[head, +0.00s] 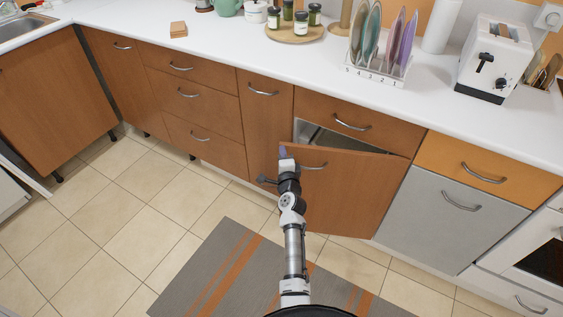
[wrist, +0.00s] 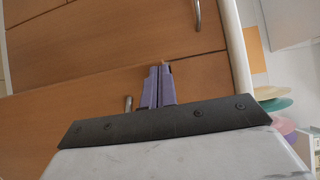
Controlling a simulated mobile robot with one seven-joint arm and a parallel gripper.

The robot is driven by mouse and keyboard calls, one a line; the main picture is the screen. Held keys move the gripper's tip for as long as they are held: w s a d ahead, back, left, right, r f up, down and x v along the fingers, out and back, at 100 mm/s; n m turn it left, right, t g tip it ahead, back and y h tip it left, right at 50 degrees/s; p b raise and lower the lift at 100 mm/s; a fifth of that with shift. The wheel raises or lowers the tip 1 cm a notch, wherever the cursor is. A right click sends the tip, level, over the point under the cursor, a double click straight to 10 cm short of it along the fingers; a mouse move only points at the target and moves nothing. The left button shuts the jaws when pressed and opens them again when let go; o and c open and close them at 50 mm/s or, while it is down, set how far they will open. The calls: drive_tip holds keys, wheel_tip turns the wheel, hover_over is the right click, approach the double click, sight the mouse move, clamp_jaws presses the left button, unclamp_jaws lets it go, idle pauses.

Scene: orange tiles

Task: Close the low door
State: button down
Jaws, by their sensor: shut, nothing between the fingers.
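The low door (head: 350,197) is a brown wooden panel under the counter. It stands partly open, swung out at its left edge, with a dark gap and pale interior showing above it. Its curved metal handle (head: 314,166) is near its upper left corner. My gripper (head: 283,152) is by the door's upper left edge, left of the handle. In the wrist view, my gripper's purple fingers (wrist: 158,86) are together and empty in front of brown wood panels. I cannot tell whether they touch the door.
Brown drawers (head: 195,98) and a narrow cabinet front (head: 265,125) are left of the opening. A drawer (head: 352,122) is above it, and a grey front (head: 447,213) is to the right. A striped rug (head: 205,270) lies on the tiled floor. The floor at left is clear.

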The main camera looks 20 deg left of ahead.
sight(286, 143)
drive_tip(key=w, duration=0.5)
drive_tip(key=shift+w+a, duration=0.15)
drive_tip(key=shift+a, duration=0.1)
drive_tip(key=shift+w+a, duration=0.2)
drive_tip(key=shift+w, duration=0.3)
drive_tip(key=shift+w+d+m+t+h, duration=0.15)
drive_tip(key=shift+w+m+h, duration=0.3)
drive_tip(key=shift+w, duration=0.75)
drive_tip(key=shift+w+a+m+t+h, duration=0.1)
drive_tip(key=shift+w+m+t+h, duration=0.15)
drive_tip(key=shift+w+h, duration=0.6)
drive_tip(key=shift+w+y, duration=0.3)
